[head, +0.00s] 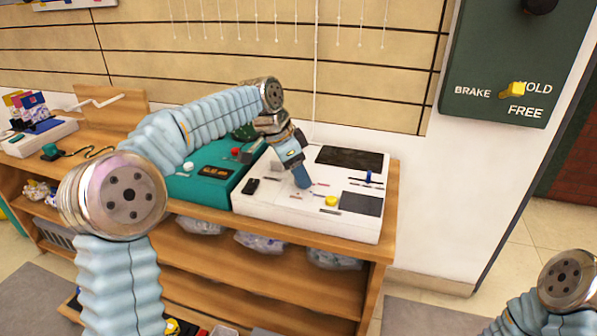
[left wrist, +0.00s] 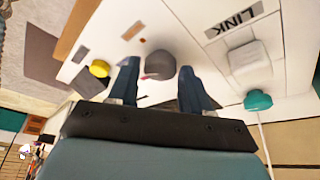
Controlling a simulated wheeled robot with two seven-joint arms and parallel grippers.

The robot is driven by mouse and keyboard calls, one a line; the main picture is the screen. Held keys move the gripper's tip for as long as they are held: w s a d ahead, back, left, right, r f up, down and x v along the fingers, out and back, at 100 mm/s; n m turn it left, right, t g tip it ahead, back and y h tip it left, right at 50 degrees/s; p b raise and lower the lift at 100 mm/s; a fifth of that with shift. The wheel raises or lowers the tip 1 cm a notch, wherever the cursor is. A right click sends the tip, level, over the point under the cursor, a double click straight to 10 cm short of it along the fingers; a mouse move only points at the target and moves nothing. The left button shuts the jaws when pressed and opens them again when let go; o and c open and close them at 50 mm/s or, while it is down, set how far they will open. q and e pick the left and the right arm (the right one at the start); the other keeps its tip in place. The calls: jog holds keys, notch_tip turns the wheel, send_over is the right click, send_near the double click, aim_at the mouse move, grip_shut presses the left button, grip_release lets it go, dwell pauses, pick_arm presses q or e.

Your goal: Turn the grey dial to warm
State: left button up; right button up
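In the head view my left gripper (head: 302,180) points down at the white panel (head: 285,222) and hides the dial. The dial's labels are too small or hidden to read. My right arm shows at the bottom right of the head view, but its gripper is outside the view.
A yellow button (head: 331,200), a blue lever (head: 368,177) and a black switch (head: 251,186) share the white panel. A teal box (head: 205,180) stands on its left. In the left wrist view a white block (left wrist: 250,65) sits beside a LINK label (left wrist: 234,18).

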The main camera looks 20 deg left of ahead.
pick_arm(q)
jog(key=c, duration=0.7)
